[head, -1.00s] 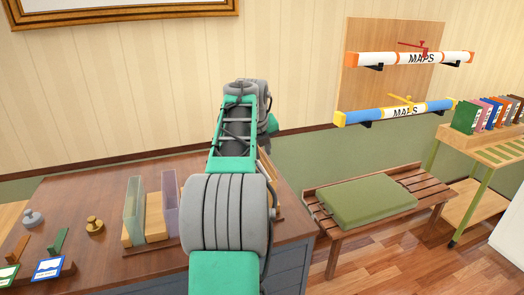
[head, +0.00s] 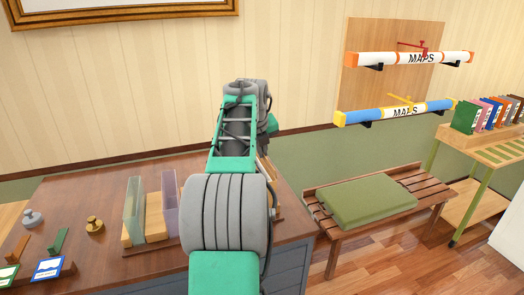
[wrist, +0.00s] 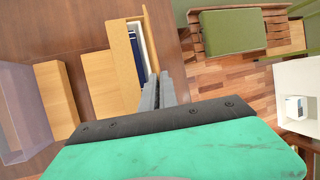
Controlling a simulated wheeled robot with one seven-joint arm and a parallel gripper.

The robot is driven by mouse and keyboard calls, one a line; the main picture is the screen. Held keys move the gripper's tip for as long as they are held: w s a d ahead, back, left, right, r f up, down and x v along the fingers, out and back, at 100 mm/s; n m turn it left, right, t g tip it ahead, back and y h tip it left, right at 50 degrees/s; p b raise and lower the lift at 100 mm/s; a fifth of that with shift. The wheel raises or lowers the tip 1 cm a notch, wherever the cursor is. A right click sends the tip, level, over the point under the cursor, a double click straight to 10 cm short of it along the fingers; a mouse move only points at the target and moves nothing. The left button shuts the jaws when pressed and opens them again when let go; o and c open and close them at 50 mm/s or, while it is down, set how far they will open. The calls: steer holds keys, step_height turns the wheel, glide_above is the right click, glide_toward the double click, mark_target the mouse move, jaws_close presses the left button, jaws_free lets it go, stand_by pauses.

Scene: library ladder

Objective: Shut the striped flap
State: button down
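No striped face shows clearly in either view, so I cannot make out the striped flap for certain. In the wrist view a pale wooden box (wrist: 122,68) stands on the brown desk, with dark blue and white inside its opening. A thin wooden panel (wrist: 152,42) stands along the right side of that opening, seen nearly edge-on. My gripper (wrist: 157,78) has its two grey fingers close together, with nothing visible between them. Their tips are beside the near end of the panel; I cannot tell whether they touch. In the head view my arm hides the gripper and most of the box.
The brown desk (head: 85,195) holds clear and purple upright panels (head: 133,210), two knobbed weights and some cards. A slatted bench (head: 335,228) with a green cushion (head: 368,200) stands to the right. Map tubes (head: 400,112) hang on the wall. Wooden floor lies right of the desk.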

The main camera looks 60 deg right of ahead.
steer(key=shift+w+a+f, duration=0.1)
steer(key=shift+w, duration=0.05)
stand_by(0.7)
steer(key=g+h+b, duration=0.1)
steer(key=w+a+f+n+g+h+b, duration=0.1)
steer(key=h, duration=0.1)
steer(key=shift+g+b, duration=0.3)
steer(key=shift+b, duration=0.05)
steer(key=b, duration=0.1)
steer(key=g+h, duration=0.1)
steer(key=b, duration=0.1)
steer(key=shift+w+a+f+h+b, duration=0.2)
steer(key=shift+a+f+h+b, duration=0.05)
steer(key=shift+h+b, duration=0.15)
steer(key=shift+n+g+h+b, duration=0.3)
steer(key=shift+g+h+b, duration=0.1)
steer(key=c, duration=1.6)
jaws_free()
steer(key=shift+c, duration=0.2)
